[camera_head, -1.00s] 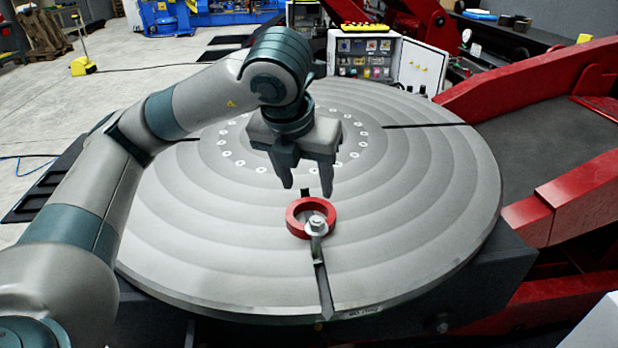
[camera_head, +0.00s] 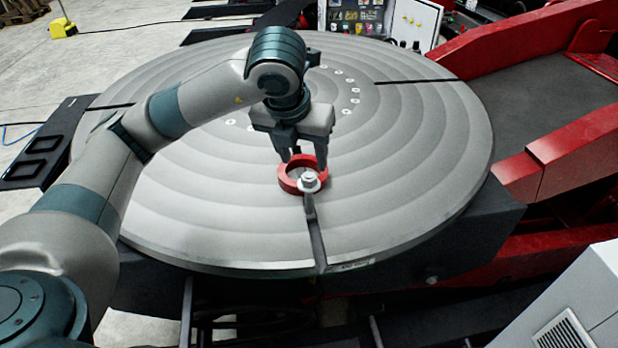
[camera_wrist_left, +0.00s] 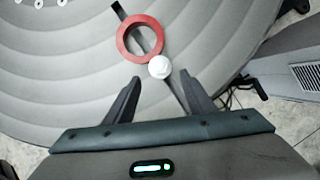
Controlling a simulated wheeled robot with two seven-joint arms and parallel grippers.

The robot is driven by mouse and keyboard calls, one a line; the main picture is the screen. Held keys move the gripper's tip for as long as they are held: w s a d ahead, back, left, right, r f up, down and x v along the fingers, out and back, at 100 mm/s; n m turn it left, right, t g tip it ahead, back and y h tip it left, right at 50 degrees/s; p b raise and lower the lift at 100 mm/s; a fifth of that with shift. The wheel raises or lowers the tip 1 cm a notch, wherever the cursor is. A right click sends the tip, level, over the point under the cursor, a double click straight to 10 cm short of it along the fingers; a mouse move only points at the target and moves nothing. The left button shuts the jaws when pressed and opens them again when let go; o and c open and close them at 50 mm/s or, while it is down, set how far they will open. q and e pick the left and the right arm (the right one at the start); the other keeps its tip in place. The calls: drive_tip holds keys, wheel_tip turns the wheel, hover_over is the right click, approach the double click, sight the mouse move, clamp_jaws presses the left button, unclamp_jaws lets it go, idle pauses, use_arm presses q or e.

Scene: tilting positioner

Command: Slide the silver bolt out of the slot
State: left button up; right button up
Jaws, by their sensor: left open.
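The silver bolt (camera_head: 310,182) stands upright in the slot (camera_head: 316,238) of the round grey turntable (camera_head: 420,190), at the near edge of a red ring (camera_head: 289,184). My left gripper (camera_head: 308,164) points down over the ring, its fingers apart and empty. In the left wrist view the bolt head (camera_wrist_left: 159,67) and the red ring (camera_wrist_left: 140,39) lie ahead of the open left fingers (camera_wrist_left: 157,82), clear of them. Whether the ring touches the bolt is hard to tell. My right gripper does not show.
The slot runs from the ring to the turntable's near rim. Red machine arms (camera_head: 560,150) stand at the right. A grey-white cabinet (camera_head: 570,310) is at the lower right. A control box (camera_head: 385,22) stands behind the turntable. The turntable's surface around the ring is clear.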

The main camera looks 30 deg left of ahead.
sight(309, 175)
use_arm(q)
drive_tip(key=x, duration=0.5)
drive_tip(key=shift+s, duration=0.1)
drive_tip(key=p+x, duration=0.1)
drive_tip(key=x, duration=0.2)
drive_tip(key=shift+a+f, duration=0.1)
drive_tip(key=shift+f, duration=0.05)
drive_tip(key=shift+x, duration=1)
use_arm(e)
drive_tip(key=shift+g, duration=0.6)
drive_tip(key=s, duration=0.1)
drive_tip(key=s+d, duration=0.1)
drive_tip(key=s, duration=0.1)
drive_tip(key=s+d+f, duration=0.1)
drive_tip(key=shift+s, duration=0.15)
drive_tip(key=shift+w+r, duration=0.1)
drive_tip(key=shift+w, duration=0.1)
use_arm(q)
drive_tip(key=c, duration=1.3)
clamp_jaws()
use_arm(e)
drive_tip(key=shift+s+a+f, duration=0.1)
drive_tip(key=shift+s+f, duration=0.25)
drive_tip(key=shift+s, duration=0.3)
use_arm(q)
drive_tip(key=shift+r, duration=0.25)
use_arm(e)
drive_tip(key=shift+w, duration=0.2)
